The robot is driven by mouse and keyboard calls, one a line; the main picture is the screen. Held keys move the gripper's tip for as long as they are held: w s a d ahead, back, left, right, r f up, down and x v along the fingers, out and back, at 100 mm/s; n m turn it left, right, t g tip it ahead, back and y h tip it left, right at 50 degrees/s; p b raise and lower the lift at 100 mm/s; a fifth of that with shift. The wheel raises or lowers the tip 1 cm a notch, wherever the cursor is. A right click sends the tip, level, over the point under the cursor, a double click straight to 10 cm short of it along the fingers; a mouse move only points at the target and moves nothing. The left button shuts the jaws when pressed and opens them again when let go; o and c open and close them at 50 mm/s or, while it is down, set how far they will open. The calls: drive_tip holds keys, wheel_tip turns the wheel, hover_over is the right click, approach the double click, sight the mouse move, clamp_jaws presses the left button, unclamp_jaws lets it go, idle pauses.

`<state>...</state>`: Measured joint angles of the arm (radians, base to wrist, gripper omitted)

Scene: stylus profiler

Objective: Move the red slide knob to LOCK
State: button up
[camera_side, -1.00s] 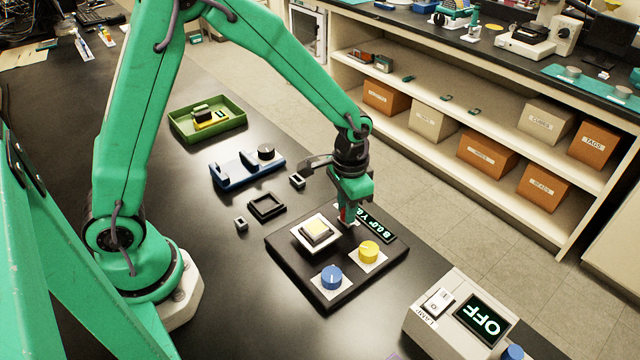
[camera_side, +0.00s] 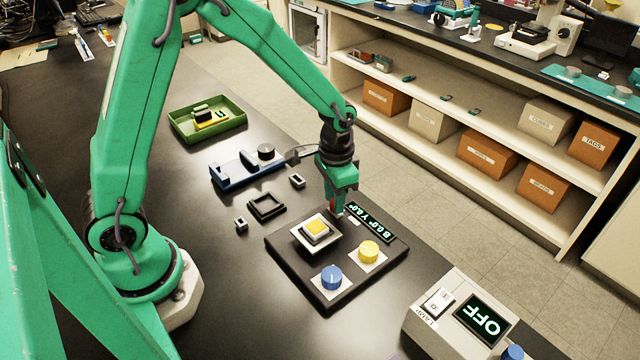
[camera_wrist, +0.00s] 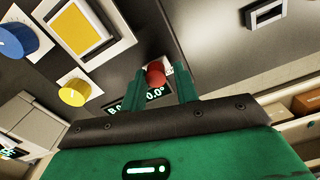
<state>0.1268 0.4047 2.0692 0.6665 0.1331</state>
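The red slide knob (camera_side: 336,209) shows as a small patch under my gripper (camera_side: 338,207), at the far edge of the dark panel (camera_side: 306,287). In the wrist view the red knob (camera_wrist: 156,73) lies between the fingertips of my gripper (camera_wrist: 157,74). The fingers are apart, with a visible gap at the right finger. The left finger is close to the knob; I cannot tell whether it touches. A small white label (camera_side: 353,221) is beside the knob, too small to read. The slide track is mostly hidden by the fingers.
The panel also bears a square yellow button (camera_side: 317,227), a yellow dial (camera_side: 369,251), a blue dial (camera_side: 331,277) and a display (camera_side: 370,222). A lamp box (camera_side: 455,318) reading OFF stands at the lower right. A blue fixture (camera_side: 246,170) and green tray (camera_side: 207,120) lie behind.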

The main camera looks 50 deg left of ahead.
drive_tip(key=shift+o, duration=1.2)
wheel_tip(320, 180, up, 7)
drive_tip(key=shift+r, duration=0.4)
drive_tip(key=shift+r, duration=0.1)
